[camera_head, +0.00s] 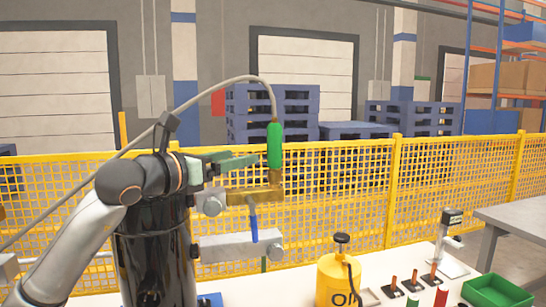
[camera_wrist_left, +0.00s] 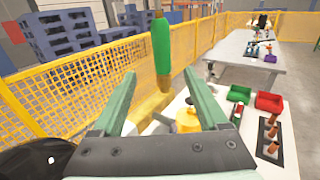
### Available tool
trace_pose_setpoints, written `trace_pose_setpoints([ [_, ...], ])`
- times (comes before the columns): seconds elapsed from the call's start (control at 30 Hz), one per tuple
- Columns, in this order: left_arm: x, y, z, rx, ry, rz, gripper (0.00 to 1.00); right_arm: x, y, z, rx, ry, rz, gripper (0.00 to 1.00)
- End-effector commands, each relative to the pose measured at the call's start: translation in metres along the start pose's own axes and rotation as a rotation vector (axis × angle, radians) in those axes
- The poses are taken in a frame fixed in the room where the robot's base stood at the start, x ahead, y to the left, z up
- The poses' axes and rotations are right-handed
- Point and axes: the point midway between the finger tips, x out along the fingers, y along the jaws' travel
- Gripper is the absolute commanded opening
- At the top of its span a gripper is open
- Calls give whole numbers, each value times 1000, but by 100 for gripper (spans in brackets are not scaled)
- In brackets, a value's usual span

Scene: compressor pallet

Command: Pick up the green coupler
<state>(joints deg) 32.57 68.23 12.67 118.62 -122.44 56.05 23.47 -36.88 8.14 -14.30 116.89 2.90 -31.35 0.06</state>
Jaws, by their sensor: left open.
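The green coupler (camera_head: 274,146) stands upright on a brass fitting (camera_head: 262,193) in the head view, with a grey hose arching out of its top. It also shows in the left wrist view (camera_wrist_left: 161,46), upright, beyond and between the fingertips. My left gripper (camera_head: 244,159) comes in from the left with its pale green fingers pointing at the coupler, the tips just short of it in the picture. In the left wrist view its fingers (camera_wrist_left: 160,74) are spread apart with nothing held between them. My right gripper is in neither view.
A blue-handled lever (camera_head: 253,222) hangs below the brass fitting, by a grey block (camera_head: 240,246). A yellow canister (camera_head: 336,281), upright tools and a green bin (camera_head: 495,291) stand on the white table. A yellow mesh fence (camera_head: 345,190) runs behind. The hose passes above my left arm.

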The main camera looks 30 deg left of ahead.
Motion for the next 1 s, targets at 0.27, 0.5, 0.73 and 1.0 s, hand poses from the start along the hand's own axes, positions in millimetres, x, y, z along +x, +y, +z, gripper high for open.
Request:
trace_pose_setpoints([
  [0.27, 37, 1, 7, -2, -2, 5, 76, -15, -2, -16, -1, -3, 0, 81],
  [0.5, 67, 1, 3, 0, -2, 3, 76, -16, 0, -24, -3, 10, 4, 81],
  [0.73, 87, -2, 2, -1, 0, 1, 76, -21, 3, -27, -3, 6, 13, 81],
  [1.0, 120, -2, -1, 1, -1, 3, 76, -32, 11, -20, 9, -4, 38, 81],
])
